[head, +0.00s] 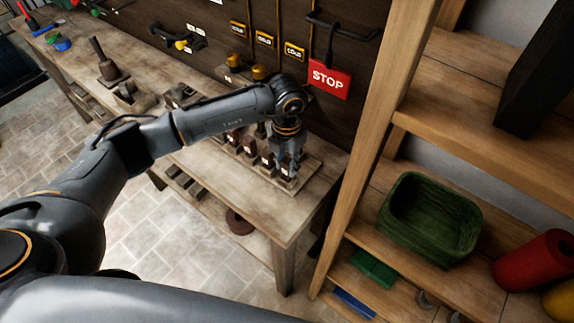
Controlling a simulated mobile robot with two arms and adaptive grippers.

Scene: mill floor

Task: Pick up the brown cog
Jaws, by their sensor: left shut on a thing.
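My left gripper (287,162) points down over the right end of a wooden rack (292,189) on the workbench. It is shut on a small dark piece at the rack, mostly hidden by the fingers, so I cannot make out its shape. Several dark blocks with reddish and pale faces (249,147) stand in a row in the rack to the left of the gripper. A round, flat brown thing (239,221) lies on the bench's lower shelf; I cannot tell whether it has teeth. My right gripper is not in view.
The workbench (235,187) has a bare front strip. A red STOP sign (329,79) hangs on the dark back panel close behind the gripper. A wooden shelf unit to the right holds a green basket (430,218) and a red cylinder (532,262); its upright (364,140) stands close to the bench.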

